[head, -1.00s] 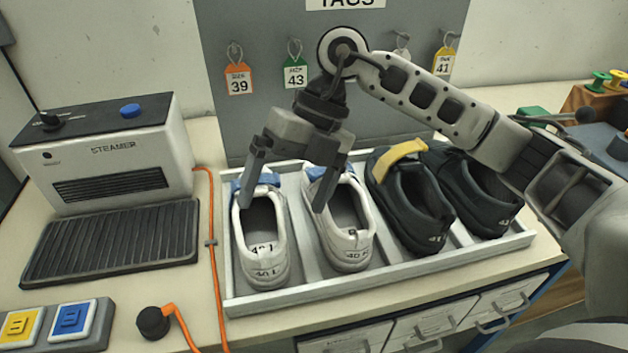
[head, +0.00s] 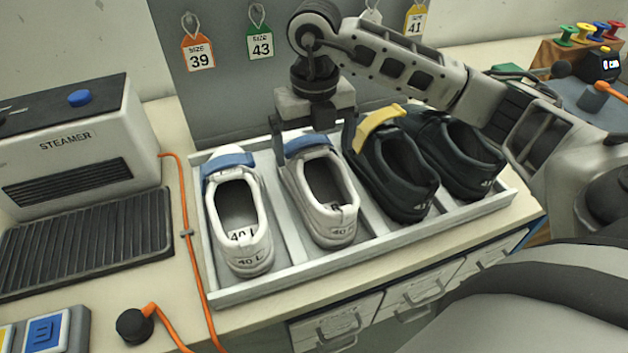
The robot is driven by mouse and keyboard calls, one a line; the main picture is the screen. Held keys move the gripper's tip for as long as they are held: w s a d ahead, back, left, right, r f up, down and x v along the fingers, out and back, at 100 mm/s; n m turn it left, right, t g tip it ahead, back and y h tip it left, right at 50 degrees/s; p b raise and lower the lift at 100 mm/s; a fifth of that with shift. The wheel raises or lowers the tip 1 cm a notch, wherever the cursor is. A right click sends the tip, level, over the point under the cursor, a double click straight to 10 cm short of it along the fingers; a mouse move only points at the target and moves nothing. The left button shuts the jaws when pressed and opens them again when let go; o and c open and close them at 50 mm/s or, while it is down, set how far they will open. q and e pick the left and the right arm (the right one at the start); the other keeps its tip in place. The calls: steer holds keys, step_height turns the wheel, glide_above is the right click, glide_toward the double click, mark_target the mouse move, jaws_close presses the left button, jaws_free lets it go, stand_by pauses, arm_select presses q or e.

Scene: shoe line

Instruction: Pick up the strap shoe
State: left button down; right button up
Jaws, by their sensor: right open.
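A tray (head: 392,238) holds a row of shoes. Two white shoes have blue straps: the left one (head: 243,219) is marked 40 L, and the second one (head: 326,205) stands to its right. A dark shoe (head: 401,184) with a yellow strap (head: 380,124) stands to the right of these. My right gripper (head: 314,150) is open over the front of the second white shoe. Its fingers are at either side of this shoe's blue strap, one by the left edge and one between it and the dark shoe. Whether they touch is unclear. My left gripper is not in view.
Another dark shoe (head: 459,154) fills the tray's right end. A steamer (head: 75,150) with a black grille stands to the left, and an orange cable (head: 186,208) runs between it and the tray. A grey board (head: 215,100) with hanging size tags stands behind.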

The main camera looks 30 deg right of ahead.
mark_target(313, 161)
step_height(313, 161, down, 5)
steer(key=shift+a+f+p, duration=0.1)
steer(key=shift+a+p, duration=0.05)
steer(key=shift+p, duration=0.4)
steer(key=shift+c, duration=0.3)
steer(key=c, duration=1)
steer(key=shift+r, duration=0.2)
